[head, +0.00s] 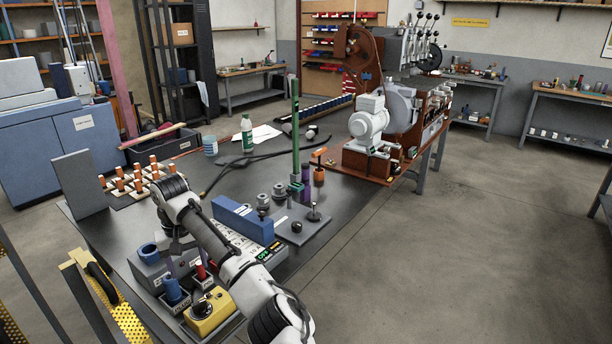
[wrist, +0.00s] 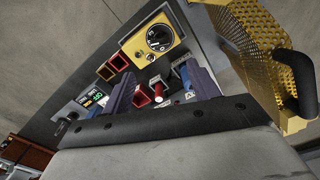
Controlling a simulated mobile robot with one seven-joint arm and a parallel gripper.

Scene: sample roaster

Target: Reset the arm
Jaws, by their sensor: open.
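My gripper (head: 174,246) hangs at the end of my white and black arm, over the front left part of the dark workbench (head: 135,220). In the wrist view my gripper (wrist: 162,86) shows two blue-grey fingers spread apart, with nothing held between them. A small red and white part (wrist: 143,96) shows below, in the gap between the fingers. In the head view the arm rises from the lower edge, bends at a high joint and turns down to the gripper. The fingertips are hard to make out there.
A yellow dial box (head: 208,312), a blue cylinder in a holder (head: 172,290) and a blue block (head: 236,215) are close by. A perforated yellow piece with a black handle (head: 100,283) stands at the bench's left. The right floor (head: 440,250) is clear.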

